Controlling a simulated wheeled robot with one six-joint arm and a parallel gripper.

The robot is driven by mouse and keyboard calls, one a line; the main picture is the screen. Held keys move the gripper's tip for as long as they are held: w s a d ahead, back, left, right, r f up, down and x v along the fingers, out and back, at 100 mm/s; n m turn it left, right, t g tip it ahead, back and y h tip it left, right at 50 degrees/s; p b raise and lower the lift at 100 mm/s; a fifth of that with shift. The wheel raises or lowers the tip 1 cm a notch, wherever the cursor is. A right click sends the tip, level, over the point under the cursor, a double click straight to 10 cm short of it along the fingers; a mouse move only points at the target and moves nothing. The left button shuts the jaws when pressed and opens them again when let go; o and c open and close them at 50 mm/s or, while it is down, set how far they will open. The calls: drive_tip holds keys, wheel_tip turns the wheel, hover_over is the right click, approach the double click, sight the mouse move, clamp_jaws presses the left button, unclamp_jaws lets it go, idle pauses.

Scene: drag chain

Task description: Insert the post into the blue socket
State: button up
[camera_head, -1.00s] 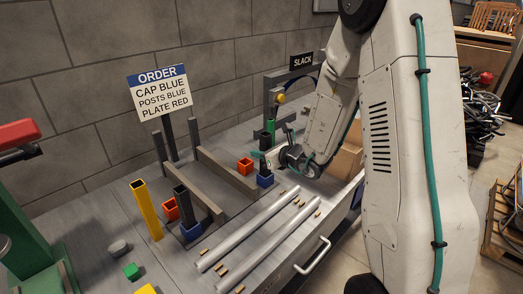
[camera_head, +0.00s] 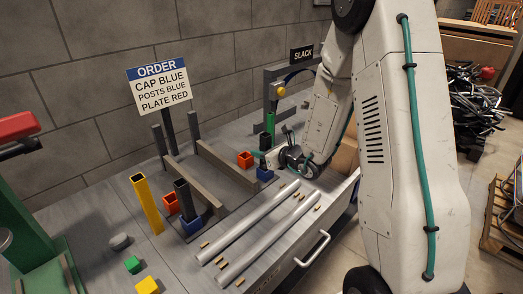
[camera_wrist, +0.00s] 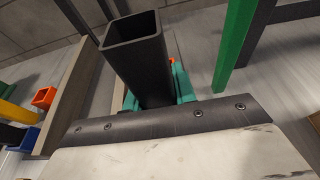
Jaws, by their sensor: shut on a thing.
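My gripper (camera_head: 264,155) is shut on a dark square hollow post (camera_head: 265,141). In the wrist view the post (camera_wrist: 137,62) stands between my teal fingers (camera_wrist: 180,84), its open top towards the camera. In the head view my gripper and the post are right above a blue socket (camera_head: 265,175), beside an orange socket (camera_head: 245,160). The post's lower end is hidden, so I cannot tell whether it is in the socket. A second blue socket (camera_head: 192,228) at the front left holds another dark post (camera_head: 182,194).
Grey rails (camera_head: 226,168) flank the sockets. A yellow post (camera_head: 147,204) stands at the left and a green post (camera_head: 270,122) behind my gripper. Two silver rods (camera_head: 250,222) lie in front. The order sign (camera_head: 158,88) and slack frame (camera_head: 273,88) stand at the back.

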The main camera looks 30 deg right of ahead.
drive_tip(key=shift+f, duration=0.15)
drive_tip(key=o, duration=1.1)
drive_tip(key=v, duration=0.7)
drive_tip(key=shift+s+d, duration=0.1)
drive_tip(key=shift+s, duration=0.25)
